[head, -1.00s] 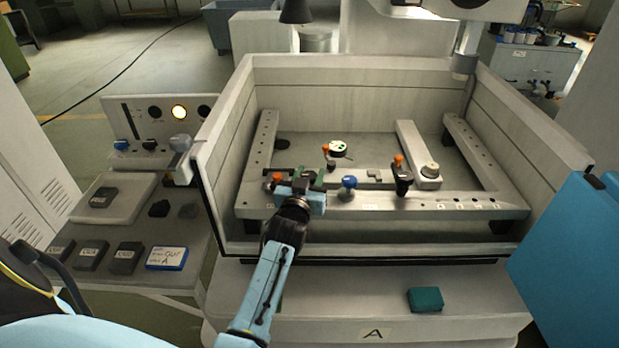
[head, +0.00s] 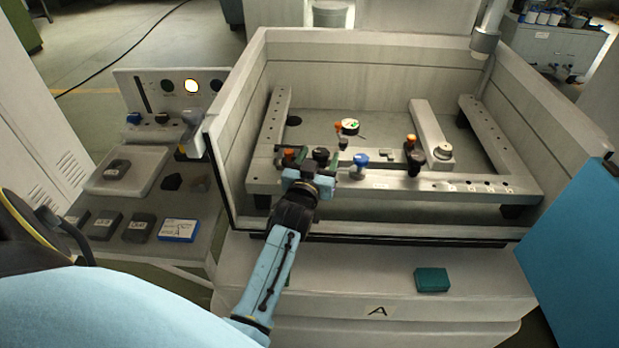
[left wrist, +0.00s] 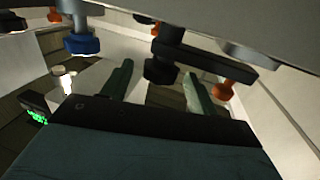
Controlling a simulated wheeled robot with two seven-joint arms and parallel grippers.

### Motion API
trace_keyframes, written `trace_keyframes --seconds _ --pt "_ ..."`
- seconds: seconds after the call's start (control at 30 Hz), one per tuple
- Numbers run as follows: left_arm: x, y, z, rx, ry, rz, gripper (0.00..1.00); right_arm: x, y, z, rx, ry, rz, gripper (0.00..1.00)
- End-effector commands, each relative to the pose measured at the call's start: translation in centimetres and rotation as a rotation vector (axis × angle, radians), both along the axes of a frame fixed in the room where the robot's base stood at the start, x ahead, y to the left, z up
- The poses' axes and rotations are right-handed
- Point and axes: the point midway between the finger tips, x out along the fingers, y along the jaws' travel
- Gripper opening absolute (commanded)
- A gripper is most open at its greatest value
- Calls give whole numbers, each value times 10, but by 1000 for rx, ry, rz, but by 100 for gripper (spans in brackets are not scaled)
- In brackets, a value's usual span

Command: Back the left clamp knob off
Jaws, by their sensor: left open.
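The left clamp (head: 289,156) has an orange top piece and sits on the front rail of the pale frame in the tank. Its dark knob (head: 320,154) shows just past my left gripper (head: 313,164). In the left wrist view, the dark knob (left wrist: 160,72) hangs between the two green fingertips of my left gripper (left wrist: 160,85). The fingers are open, with gaps seen on both sides of the knob. Orange parts show to the right in that view. My right gripper is not in view.
A blue knob (head: 361,160) stands on the rail just right of my left gripper. A second clamp (head: 411,143) is farther right. The tank's left wall (head: 222,150) rises beside my arm. A green block (head: 432,280) lies on the front ledge, and a blue panel (head: 575,240) fills the right edge.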

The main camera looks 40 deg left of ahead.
Motion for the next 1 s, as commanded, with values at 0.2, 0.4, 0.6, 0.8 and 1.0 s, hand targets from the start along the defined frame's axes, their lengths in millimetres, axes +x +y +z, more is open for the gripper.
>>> trace_keyframes --seconds 0.2,0.4,0.6,0.8,1.0 --pt "-48 -16 -2 -2 3 0 59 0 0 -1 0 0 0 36" --pt "-83 -28 -1 -1 1 1 59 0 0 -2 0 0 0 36" --pt "-101 -34 0 0 -1 1 59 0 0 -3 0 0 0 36" --pt "-105 -35 1 0 -1 1 59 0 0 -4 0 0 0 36" --pt "-104 -35 1 -1 -1 0 59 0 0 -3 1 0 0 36"
